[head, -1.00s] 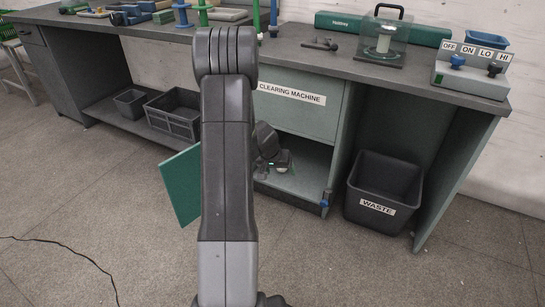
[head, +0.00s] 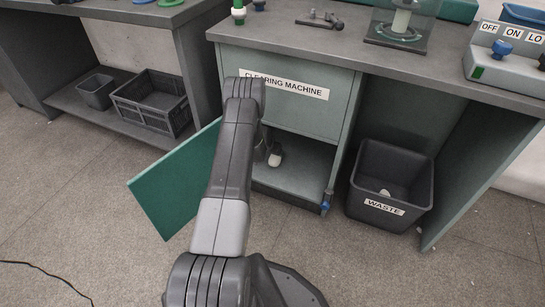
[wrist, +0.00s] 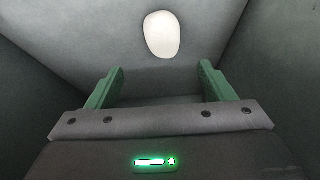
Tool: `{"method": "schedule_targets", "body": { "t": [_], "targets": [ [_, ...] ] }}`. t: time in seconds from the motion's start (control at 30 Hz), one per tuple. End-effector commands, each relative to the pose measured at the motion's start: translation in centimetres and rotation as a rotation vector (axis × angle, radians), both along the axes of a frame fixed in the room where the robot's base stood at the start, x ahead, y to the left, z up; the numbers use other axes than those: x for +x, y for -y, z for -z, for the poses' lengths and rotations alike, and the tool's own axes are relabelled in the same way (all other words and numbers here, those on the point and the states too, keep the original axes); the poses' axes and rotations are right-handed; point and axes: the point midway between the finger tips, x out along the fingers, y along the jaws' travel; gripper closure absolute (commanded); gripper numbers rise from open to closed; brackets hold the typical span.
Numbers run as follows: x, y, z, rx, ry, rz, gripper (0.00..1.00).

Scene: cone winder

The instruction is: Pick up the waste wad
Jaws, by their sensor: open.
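A smooth off-white, rounded lump, apparently the waste wad (wrist: 161,34), shows in the wrist view on a grey surface between dark walls. It lies beyond the fingertips, near the middle, and is not touched. My gripper (wrist: 160,80) has its two green fingers wide apart with nothing between them. In the head view a small whitish thing (head: 275,158) shows in the open lower compartment under the clearing machine label, beside the end of my arm; it seems to be the same lump. My fingers are hidden there by my arm.
The green door (head: 178,180) of the compartment stands open at left. A black waste bin (head: 360,222) stands on the floor at right, with a small pale thing (head: 385,192) inside. Dark crates (head: 150,103) sit on a low shelf. The worktop (head: 290,45) is above.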

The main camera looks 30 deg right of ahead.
Motion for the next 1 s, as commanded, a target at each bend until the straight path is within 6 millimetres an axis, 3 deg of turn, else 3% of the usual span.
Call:
{"method": "schedule_targets", "body": {
  "t": [0.5,1.0],
  "targets": [
    [1.7,1.9,4.5,-0.001,0.0,0.001,0.25],
    [2.6,2.5,7.0,0.0,0.001,0.0,0.25]
  ]
}}
